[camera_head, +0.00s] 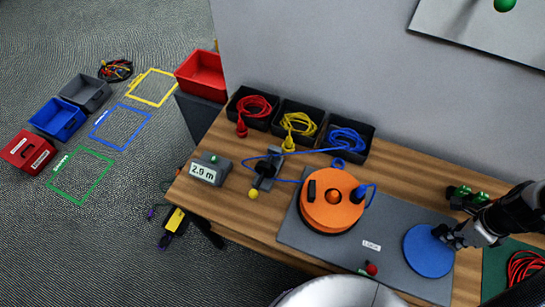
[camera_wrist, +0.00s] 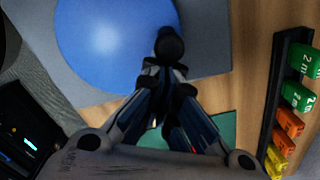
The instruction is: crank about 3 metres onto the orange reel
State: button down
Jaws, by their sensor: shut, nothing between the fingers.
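The orange reel (camera_head: 332,205) lies on the grey mat with a dark upright peg on its left and a blue cable end (camera_head: 358,194) at its right. The blue cable runs to it from a black bin through a dark guide (camera_head: 266,171). The counter (camera_head: 207,170) reads 2.9 m. A blue disc (camera_head: 428,252) lies right of the reel; it fills the upper left of the wrist view (camera_wrist: 105,40). My gripper (camera_head: 446,236) is shut at the disc's right edge, apart from the reel. A dark round knob (camera_wrist: 170,43) shows at its fingertips; I cannot tell whether they touch.
Black bins hold red (camera_head: 256,107), yellow (camera_head: 299,124) and blue (camera_head: 347,139) cables. A rack of green, orange and yellow tags (camera_wrist: 288,115) stands right of my gripper. A red knob (camera_head: 371,268) is at the mat's front. Red cable (camera_head: 524,266) lies far right.

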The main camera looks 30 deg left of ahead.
notch_tip(320, 180, up, 7)
jog(key=p, duration=0.5)
dwell(1.5)
